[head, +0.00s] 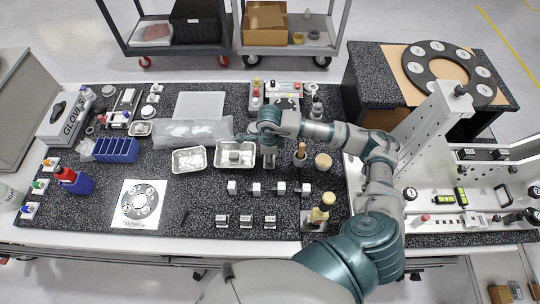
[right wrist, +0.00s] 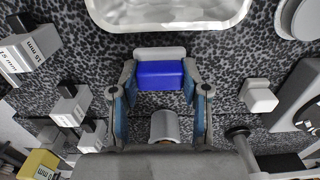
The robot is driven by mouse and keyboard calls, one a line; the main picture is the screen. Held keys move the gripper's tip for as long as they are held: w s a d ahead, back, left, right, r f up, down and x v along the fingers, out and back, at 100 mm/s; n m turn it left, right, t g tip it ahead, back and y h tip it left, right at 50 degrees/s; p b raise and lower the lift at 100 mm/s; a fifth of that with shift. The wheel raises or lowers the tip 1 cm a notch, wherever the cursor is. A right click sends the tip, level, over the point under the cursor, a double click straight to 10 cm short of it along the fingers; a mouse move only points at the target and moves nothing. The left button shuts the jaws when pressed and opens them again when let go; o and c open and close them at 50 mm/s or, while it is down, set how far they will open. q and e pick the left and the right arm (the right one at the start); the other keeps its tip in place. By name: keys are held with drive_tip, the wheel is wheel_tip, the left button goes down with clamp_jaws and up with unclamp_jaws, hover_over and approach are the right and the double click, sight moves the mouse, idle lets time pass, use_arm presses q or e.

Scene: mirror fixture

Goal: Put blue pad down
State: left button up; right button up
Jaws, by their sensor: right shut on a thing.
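The blue pad (right wrist: 160,76) shows in the right wrist view as a small blue block between the two fingertips. My right gripper (right wrist: 160,82) is shut on it, one finger at each end. A white piece shows just beyond the pad; I cannot tell whether they touch. In the head view my right gripper (head: 268,158) is over the dark speckled worktop, just right of a metal tray (head: 220,163). The pad cannot be made out there, and its height above the worktop is unclear. My left gripper is not in view.
The tray's rim also shows in the right wrist view (right wrist: 170,27). Several small labelled blocks (head: 256,189) stand in rows in front of the gripper. Brushes (head: 300,151) and a round pot (head: 323,161) stand to its right.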

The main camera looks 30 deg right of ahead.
drive_tip(key=shift+d+f, duration=0.15)
drive_tip(key=shift+f, duration=0.05)
drive_tip(key=o, duration=0.8)
drive_tip(key=shift+d, duration=0.2)
drive_tip(key=shift+o, duration=1.1)
drive_tip(key=shift+d, duration=0.4)
drive_tip(key=shift+a+r, duration=0.2)
drive_tip(key=r, duration=0.4)
drive_tip(key=shift+w+a+r, duration=0.1)
drive_tip(key=shift+a+r, duration=0.1)
drive_tip(key=shift+a, duration=0.15)
use_arm(q)
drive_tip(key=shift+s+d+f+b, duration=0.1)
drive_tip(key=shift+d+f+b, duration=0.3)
drive_tip(key=shift+b, duration=0.1)
use_arm(e)
wheel_tip(320, 180, up, 8)
drive_tip(key=shift+d+f, duration=0.25)
drive_tip(key=shift+d, duration=0.1)
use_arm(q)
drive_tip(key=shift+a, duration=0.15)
use_arm(e)
drive_tip(key=shift+a, duration=0.2)
